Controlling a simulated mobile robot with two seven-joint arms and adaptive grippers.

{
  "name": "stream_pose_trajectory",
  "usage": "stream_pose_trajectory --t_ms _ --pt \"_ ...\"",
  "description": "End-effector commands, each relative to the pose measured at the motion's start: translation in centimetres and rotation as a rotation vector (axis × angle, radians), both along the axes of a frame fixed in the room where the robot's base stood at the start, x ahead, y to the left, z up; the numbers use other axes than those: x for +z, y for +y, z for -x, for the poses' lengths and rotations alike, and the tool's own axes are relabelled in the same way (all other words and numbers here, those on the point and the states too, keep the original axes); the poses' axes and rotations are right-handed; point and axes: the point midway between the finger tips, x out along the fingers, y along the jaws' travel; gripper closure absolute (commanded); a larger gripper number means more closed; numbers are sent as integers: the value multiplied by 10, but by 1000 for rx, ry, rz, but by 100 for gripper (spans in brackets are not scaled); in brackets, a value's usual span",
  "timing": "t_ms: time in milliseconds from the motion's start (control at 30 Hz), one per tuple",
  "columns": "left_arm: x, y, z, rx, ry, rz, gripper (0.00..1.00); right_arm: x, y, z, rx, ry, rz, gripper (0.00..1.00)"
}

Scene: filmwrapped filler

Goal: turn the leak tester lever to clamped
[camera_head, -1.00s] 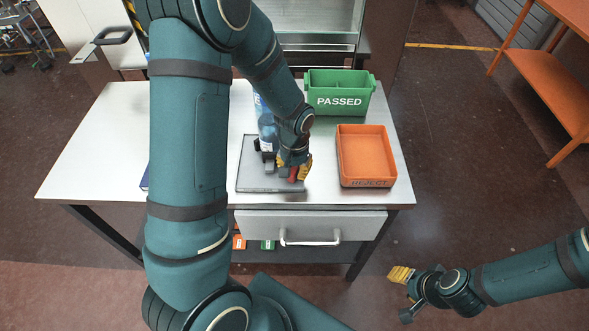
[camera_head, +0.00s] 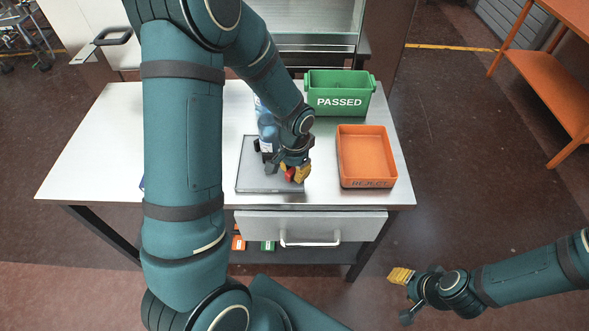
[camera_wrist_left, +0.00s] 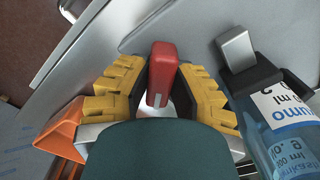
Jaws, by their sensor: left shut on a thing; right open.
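The leak tester (camera_head: 262,180) is a grey flat base on the white table. Its red lever (camera_head: 289,174) sits between the yellow fingers of my left gripper (camera_head: 295,173). In the left wrist view the red lever (camera_wrist_left: 161,75) stands between both yellow fingers of my left gripper (camera_wrist_left: 162,88), which is shut on it. A clear blue bottle (camera_head: 266,130) stands upright at the tester, partly hidden by my left arm. In the left wrist view the bottle (camera_wrist_left: 285,140) is beside a dark holder with a grey block. My right gripper (camera_head: 401,275) is open and empty, away from the table.
A green bin marked PASSED (camera_head: 338,96) stands at the back right of the table (camera_head: 105,140). An orange REJECT tray (camera_head: 367,183) is right of the tester. A drawer (camera_head: 310,226) is below.

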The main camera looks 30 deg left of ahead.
Motion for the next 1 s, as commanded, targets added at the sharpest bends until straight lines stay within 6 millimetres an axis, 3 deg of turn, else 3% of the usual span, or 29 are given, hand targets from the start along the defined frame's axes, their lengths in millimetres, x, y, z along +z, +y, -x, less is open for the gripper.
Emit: stream_pose_trajectory --t_ms 167,200,267,667,767,1000 --pt "-2 -1 2 -1 6 0 100 0 0 0 0 0 0 53" --pt "-2 -1 2 -1 6 0 69 0 0 0 0 0 0 53" --pt "-1 -1 2 -1 5 1 48 0 0 0 0 0 0 53" --pt "4 0 0 1 -1 0 47 0 0 0 0 0 0 53" --pt "16 0 -1 1 -3 0 47 0 0 0 0 0 0 53" --pt "64 0 -1 0 -5 0 47 0 0 0 0 0 0 53"
